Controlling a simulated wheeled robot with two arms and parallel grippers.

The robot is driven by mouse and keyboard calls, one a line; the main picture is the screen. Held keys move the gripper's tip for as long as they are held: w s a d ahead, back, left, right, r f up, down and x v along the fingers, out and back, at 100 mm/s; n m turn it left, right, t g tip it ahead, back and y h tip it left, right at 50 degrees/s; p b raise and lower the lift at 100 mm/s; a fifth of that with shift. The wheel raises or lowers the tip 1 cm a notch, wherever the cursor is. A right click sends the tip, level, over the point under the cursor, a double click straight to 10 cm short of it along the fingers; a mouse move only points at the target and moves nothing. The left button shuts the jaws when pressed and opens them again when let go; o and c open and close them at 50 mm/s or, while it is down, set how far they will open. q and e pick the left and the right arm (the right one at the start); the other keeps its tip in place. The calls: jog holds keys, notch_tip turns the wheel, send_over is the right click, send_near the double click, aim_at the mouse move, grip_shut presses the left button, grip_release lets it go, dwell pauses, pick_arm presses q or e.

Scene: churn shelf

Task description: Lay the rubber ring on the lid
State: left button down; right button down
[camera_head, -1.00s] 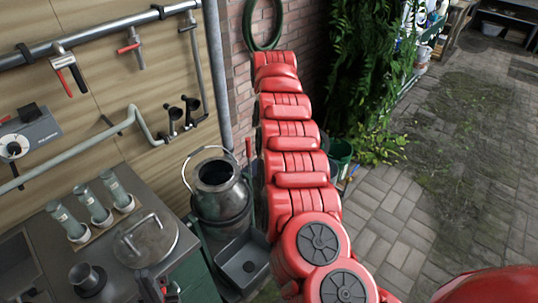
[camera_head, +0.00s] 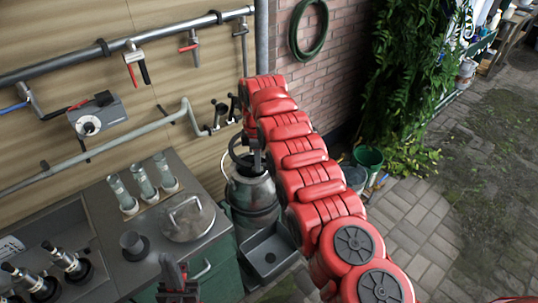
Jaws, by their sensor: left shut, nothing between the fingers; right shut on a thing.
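The lid (camera_head: 188,219) is a round grey metal disc with a bar handle, lying on the counter. My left gripper (camera_head: 178,279) is at the bottom edge, in front of the lid and apart from it; it is shut and empty. My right arm reaches from the lower right to the back. Its small dark gripper (camera_head: 256,152) points down at the mouth of the metal can.
The metal can (camera_head: 251,192) stands right of the counter (camera_head: 105,220), behind a grey basin (camera_head: 270,252). Several glass tubes (camera_head: 144,181) stand behind the lid, a dark cup (camera_head: 133,244) left of it. Pipes run along the wall. A green hose (camera_head: 309,31) hangs there.

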jog(key=shift+s+a+f+n, duration=0.15)
jog(key=shift+s+a+n, duration=0.15)
jog(key=shift+a+n, duration=0.4)
jog(key=s+a+f+n+p, duration=0.2)
jog(key=s+a+n+p, duration=0.5)
jog(key=a+n, duration=0.5)
jog(key=f+b, duration=0.1)
jog(key=f, duration=0.2)
jog(key=a+f+b, duration=0.1)
jog(key=f+b, duration=0.1)
jog(key=f, duration=0.1)
jog(key=s+f+b, duration=0.1)
jog(key=f+b, duration=0.1)
jog(key=f, duration=0.2)
jog(key=shift+s+a, duration=0.1)
jog(key=shift+a, duration=0.15)
jog(key=shift+f+b, duration=1.15)
jog(key=shift+f, duration=0.1)
jog(key=shift+f+b, duration=0.1)
jog(key=shift+b, duration=0.2)
jog(key=c, duration=0.9)
grip_release()
